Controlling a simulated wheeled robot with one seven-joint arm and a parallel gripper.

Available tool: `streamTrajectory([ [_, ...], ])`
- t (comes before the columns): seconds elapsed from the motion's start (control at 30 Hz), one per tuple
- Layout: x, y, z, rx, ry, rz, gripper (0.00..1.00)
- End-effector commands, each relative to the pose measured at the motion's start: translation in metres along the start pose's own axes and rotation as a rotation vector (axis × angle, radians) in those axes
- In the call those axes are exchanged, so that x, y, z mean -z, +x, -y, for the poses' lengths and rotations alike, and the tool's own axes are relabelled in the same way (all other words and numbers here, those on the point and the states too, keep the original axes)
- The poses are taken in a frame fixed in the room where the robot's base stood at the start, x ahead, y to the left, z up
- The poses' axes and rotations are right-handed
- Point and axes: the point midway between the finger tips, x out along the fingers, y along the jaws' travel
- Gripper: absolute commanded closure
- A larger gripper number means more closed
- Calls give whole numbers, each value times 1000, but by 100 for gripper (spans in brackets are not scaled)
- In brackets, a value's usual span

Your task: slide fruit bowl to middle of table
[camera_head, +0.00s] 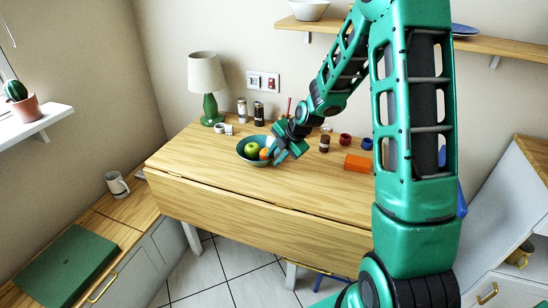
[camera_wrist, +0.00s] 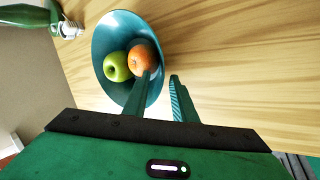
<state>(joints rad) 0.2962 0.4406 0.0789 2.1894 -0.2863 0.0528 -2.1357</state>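The teal fruit bowl (camera_head: 243,153) stands on the wooden table (camera_head: 200,165), near its left-back part. It holds a green apple (camera_head: 252,148) and an orange (camera_head: 264,154). In the wrist view the bowl (camera_wrist: 108,35) shows with the apple (camera_wrist: 115,68) and the orange (camera_wrist: 140,58) inside. My gripper (camera_head: 279,153) is at the bowl's right side. In the wrist view my gripper (camera_wrist: 161,77) has its fingers apart, one over the bowl's inside and one outside, with the right rim between them. I cannot tell whether either finger touches the rim.
Small jars (camera_head: 345,139) and an orange box (camera_head: 358,163) are to the right. The table's front area is clear.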

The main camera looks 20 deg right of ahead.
Motion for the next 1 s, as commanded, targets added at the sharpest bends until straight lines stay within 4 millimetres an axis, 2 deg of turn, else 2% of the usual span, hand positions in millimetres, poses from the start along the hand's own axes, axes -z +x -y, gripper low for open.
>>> streamTrajectory([
  [0.13, -1, -5, -1, -2, 0, 2, 75],
  [0.27, -1, -18, -1, -3, -1, 3, 75],
  [0.7, -1, -89, -1, -1, 0, 2, 75],
  [1.0, -1, -106, 0, 1, 1, 1, 75],
])
